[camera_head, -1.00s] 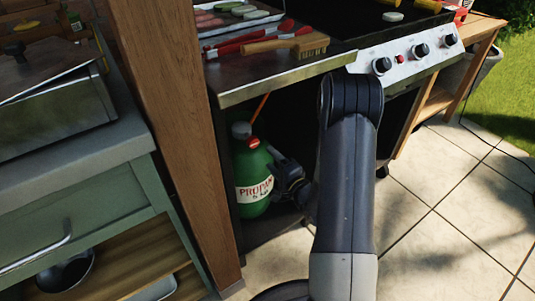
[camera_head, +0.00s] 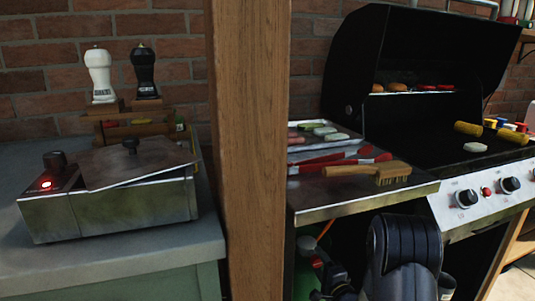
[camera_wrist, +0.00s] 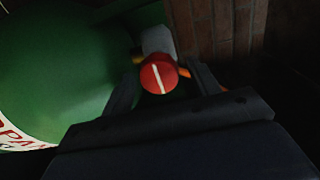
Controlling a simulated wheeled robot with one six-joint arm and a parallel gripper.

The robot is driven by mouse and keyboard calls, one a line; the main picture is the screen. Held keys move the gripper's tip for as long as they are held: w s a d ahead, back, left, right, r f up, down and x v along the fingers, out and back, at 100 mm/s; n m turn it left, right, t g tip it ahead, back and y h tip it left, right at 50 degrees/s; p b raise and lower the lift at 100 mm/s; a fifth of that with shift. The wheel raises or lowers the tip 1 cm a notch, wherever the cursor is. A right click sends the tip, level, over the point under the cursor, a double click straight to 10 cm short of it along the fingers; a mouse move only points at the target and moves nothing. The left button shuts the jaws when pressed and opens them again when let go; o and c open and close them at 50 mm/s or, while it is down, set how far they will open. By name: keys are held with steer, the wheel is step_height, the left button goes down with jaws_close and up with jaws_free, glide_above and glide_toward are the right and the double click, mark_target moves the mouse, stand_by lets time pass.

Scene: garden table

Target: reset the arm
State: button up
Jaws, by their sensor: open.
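My gripper (camera_wrist: 163,82) is open in the wrist view. Its two dark fingers stand on either side of a round red valve knob (camera_wrist: 158,76) with a white stripe. I cannot tell whether they touch it. The green propane tank (camera_wrist: 60,60) fills the left of that view. In the head view, my bent arm (camera_head: 403,250) reaches down in front of the grill, and only a little of the tank (camera_head: 305,274) shows beside it at the bottom edge. The fingers cannot be made out there.
A wooden post (camera_head: 250,150) stands left of the grill (camera_head: 425,110). The grill's side shelf (camera_head: 330,205) overhangs the tank and holds a brush (camera_head: 370,171) and red tongs. A metal box with a lit red light (camera_head: 46,184) sits on the left counter.

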steer(key=shift+w+a, duration=0.2)
steer(key=shift+w, duration=0.35)
steer(key=shift+n, duration=0.3)
steer(key=shift+s, duration=0.1)
